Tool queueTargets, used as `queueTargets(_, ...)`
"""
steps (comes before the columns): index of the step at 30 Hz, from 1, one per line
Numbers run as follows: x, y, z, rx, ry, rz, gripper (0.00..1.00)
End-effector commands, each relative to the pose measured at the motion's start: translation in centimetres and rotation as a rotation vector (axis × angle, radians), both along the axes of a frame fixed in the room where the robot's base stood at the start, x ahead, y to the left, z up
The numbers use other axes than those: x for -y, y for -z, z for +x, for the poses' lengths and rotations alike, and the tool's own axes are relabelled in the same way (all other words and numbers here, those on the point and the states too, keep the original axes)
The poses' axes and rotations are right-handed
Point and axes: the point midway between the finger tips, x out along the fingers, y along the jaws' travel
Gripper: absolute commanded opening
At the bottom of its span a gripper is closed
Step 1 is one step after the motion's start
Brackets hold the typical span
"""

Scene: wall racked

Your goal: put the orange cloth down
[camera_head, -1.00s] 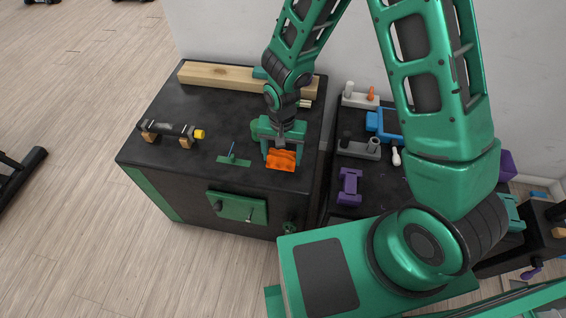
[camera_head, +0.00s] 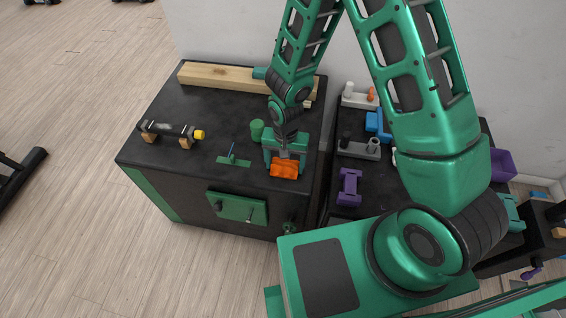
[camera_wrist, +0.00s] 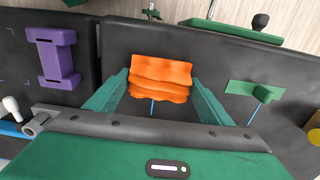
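The orange cloth (camera_head: 284,168) is a small wavy-folded piece at the right front of the black bench top (camera_head: 215,110). My gripper (camera_head: 285,155) is directly above and behind it, pointing down. In the wrist view the cloth (camera_wrist: 161,78) spans the space between the two green fingers (camera_wrist: 158,92), with its side edges against the fingertips. The fingers are apart by about the cloth's width and appear to hold it. Whether the cloth's underside touches the bench cannot be told.
A green holder with a blue rod (camera_head: 233,160) lies left of the cloth, and a green cylinder (camera_head: 257,130) behind it. A black cylinder on wooden blocks (camera_head: 170,131) is farther left. A purple part (camera_head: 348,187) is on the right bench. Bench top between them is clear.

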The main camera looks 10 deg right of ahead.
Motion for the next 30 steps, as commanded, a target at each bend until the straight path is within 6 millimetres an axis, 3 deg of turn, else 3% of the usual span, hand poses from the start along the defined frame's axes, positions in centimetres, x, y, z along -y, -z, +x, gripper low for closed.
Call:
queueTargets(14,0.1,-0.6,0.0,0.000,0.001,-0.002,0.88)
queueTargets(30,0.1,-9.0,0.0,0.002,0.000,-0.001,0.88)
